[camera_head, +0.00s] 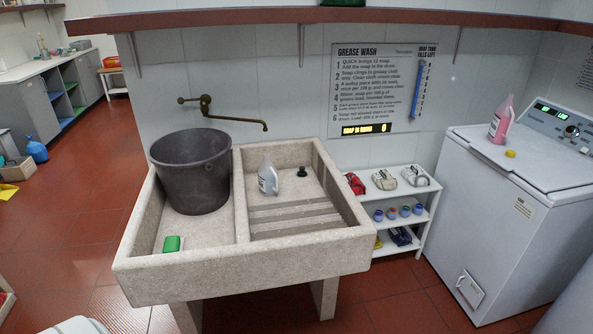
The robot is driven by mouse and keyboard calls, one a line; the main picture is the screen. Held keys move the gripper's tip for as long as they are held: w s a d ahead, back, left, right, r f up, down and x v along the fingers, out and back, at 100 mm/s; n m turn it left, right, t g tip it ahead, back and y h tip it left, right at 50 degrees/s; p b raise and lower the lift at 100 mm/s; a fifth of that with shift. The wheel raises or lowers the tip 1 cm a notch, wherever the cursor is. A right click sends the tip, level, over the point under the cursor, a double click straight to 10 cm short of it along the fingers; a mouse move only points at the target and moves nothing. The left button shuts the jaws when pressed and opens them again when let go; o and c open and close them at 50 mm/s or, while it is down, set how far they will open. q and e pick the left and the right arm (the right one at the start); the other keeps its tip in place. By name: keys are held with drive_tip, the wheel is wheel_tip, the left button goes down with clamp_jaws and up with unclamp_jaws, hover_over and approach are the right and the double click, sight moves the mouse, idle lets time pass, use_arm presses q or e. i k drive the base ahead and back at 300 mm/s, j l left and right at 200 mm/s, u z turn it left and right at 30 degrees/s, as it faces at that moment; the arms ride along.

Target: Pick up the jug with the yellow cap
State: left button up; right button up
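A pink jug (501,121) stands upright on top of the white washing machine (478,211) at the right. A small yellow cap (511,154) lies on the machine's lid just in front of the jug, apart from it. A translucent white jug (267,178) stands in the right basin of the stone sink (245,260); I cannot make out a yellow cap on it. A blue jug (37,148) is on the floor at the far left. Neither of my grippers is in view.
A dark bucket (190,172) stands in the left basin, with a green block (172,244) in front. A dark plug (302,172) is near the white jug. A white shelf (405,214) with small goods stands between sink and machine. Red floor lies open in front.

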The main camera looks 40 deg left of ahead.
sight(268, 174)
drive_tip(key=u, duration=1.35)
